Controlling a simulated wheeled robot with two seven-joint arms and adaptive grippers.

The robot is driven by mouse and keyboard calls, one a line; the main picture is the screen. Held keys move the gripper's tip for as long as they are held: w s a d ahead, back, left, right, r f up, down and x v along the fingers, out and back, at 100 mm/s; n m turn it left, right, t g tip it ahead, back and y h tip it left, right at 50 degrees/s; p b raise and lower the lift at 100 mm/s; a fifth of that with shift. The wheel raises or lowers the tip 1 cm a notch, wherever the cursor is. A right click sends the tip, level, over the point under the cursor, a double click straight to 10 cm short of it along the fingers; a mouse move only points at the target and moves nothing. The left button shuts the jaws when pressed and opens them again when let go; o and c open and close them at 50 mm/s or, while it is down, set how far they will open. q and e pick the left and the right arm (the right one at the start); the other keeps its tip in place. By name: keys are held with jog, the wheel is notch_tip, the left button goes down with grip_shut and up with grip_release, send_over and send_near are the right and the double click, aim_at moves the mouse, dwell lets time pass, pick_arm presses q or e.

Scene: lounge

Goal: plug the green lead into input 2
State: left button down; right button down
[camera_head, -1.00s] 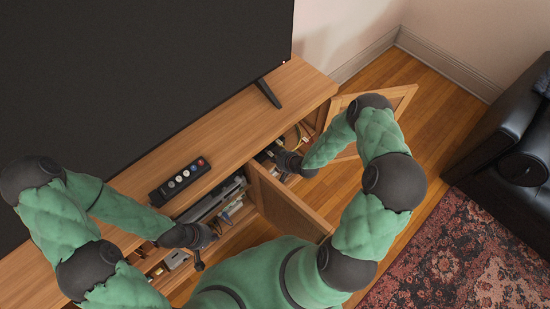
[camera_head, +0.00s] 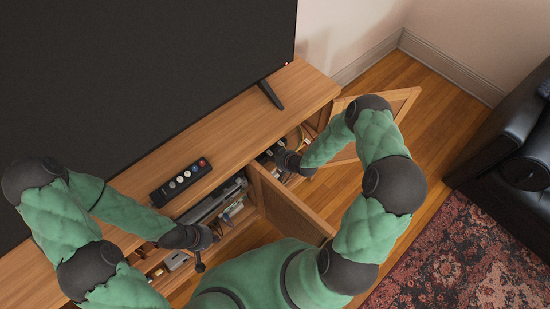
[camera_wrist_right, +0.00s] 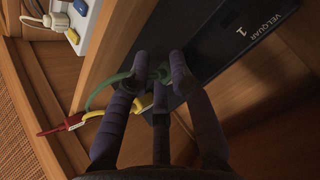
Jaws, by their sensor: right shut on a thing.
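In the right wrist view my right gripper (camera_wrist_right: 160,66) is shut on the green lead (camera_wrist_right: 96,93). Its end is between the fingertips, against the face of a black box (camera_wrist_right: 225,60) marked "VELQUAR" and "1". The fingers hide the green tip, and I cannot tell whether it is in a socket. No label for input 2 is visible. In the head view my right gripper (camera_head: 282,158) reaches into the open right compartment of the wooden cabinet (camera_head: 225,135). My left gripper (camera_head: 203,240) hangs in front of the cabinet's left part; its fingers are too small to read.
A yellow lead (camera_wrist_right: 95,114) and a red lead (camera_wrist_right: 74,121) lie close beside the green one. A white power strip (camera_wrist_right: 74,38) is at upper left. Open cabinet doors (camera_head: 285,205) flank my right arm. A remote-like black strip (camera_head: 180,181) lies on top.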

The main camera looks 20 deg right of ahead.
jog(key=shift+w, duration=0.15)
jog(key=c, duration=1)
grip_release()
jog(key=v, duration=1.2)
